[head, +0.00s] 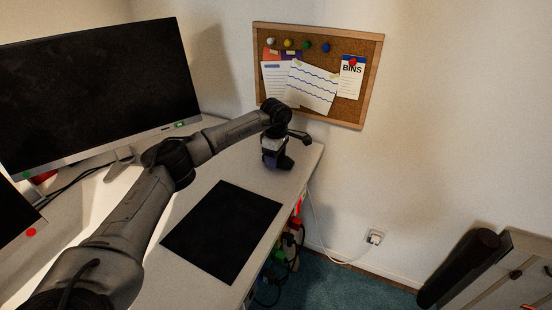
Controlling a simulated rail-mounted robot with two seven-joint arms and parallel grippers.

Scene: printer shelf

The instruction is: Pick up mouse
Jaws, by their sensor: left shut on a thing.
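My left arm reaches over the desk from the left. Its gripper (277,160) points down near the desk's far right corner, beyond the black mouse pad. It is shut on a small dark thing that looks like the mouse (286,163), though dark fingers and dark mouse are hard to tell apart. Most of the mouse is hidden by the gripper. I cannot tell whether it touches the desk. The black mouse pad (222,231) lies bare on the desk. My right gripper is not in view.
A large black monitor (95,95) stands on the desk (180,281) at the left. A corkboard (318,75) with papers and pins hangs on the wall behind the gripper. Cables (292,240) hang at the desk's right edge. A wall socket (374,237) is at the right.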

